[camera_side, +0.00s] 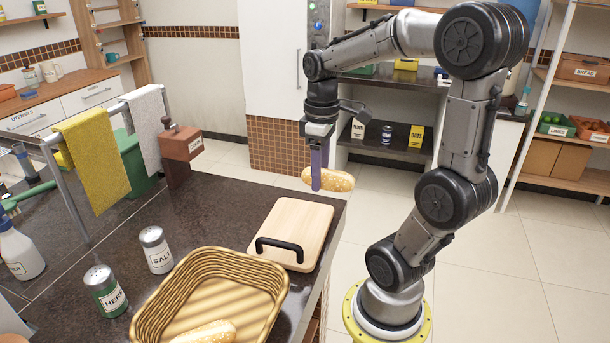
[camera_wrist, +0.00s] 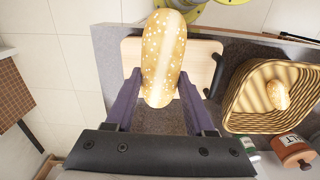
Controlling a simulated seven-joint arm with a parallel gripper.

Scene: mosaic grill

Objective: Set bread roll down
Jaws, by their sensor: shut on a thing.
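A sesame-topped bread roll (camera_side: 338,180) is held in the air by my gripper (camera_side: 317,180), near the far edge of the dark counter. In the wrist view the roll (camera_wrist: 163,60) sits between the two purple fingers of my gripper (camera_wrist: 160,95). The wooden cutting board (camera_side: 292,228) with a black handle lies flat on the counter, below and in front of the roll in the side view. In the wrist view the board (camera_wrist: 202,70) shows behind the roll. A second roll (camera_side: 207,333) lies in the wicker basket (camera_side: 225,262).
The basket also shows in the wrist view (camera_wrist: 240,105), right of the board. A salt shaker (camera_side: 156,250) and a herb shaker (camera_side: 104,290) stand left of the basket. A towel rack with a yellow towel (camera_side: 92,170) and a wooden grinder (camera_side: 180,143) stand further back.

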